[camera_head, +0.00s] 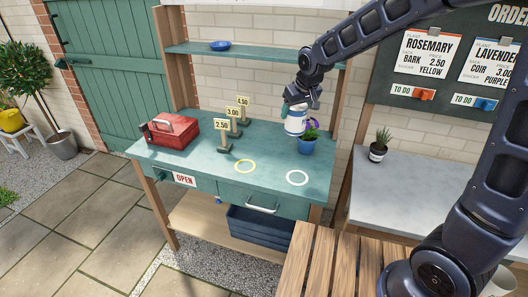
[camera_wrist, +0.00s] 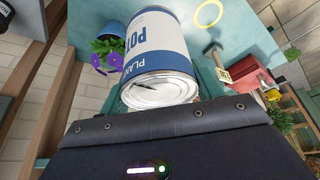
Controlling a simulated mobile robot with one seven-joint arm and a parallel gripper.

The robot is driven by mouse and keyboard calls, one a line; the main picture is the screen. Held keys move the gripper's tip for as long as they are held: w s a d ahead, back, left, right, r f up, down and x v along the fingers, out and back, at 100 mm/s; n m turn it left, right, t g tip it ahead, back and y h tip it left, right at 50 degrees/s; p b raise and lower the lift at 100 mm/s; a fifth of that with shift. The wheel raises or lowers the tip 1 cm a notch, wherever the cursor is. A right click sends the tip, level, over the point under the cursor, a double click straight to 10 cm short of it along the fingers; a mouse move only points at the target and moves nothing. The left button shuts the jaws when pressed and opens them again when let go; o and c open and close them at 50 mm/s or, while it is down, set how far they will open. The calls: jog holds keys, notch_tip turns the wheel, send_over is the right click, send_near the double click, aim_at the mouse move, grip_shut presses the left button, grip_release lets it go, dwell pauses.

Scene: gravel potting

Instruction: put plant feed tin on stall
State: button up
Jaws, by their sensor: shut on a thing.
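The plant feed tin (camera_head: 295,125), white and blue with part of its label readable, is in my gripper (camera_head: 294,106). In the wrist view the tin (camera_wrist: 160,50) fills the upper middle, its metal end facing the camera. My gripper is shut on it; the fingertips are mostly hidden. The stall (camera_head: 200,152) is a teal table with a yellow ring (camera_head: 245,166) and a white ring (camera_head: 297,178) on its top. The tin is over the back right part of the stall; I cannot tell whether its base touches the top.
A blue pot with purple flowers (camera_head: 308,146) stands close beside the tin. Several price signs (camera_head: 232,115) and a red toolbox (camera_head: 172,131) stand further left. A shelf (camera_head: 255,54) with a blue bowl (camera_head: 220,45) is above.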

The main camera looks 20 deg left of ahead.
notch_tip(320, 180, down, 20)
jog(key=shift+r, duration=0.15)
dwell(0.5)
jog(key=shift+f, duration=0.2)
jog(key=o, duration=1.2)
jog(key=shift+r, duration=0.1)
jog(key=shift+v, duration=6.1)
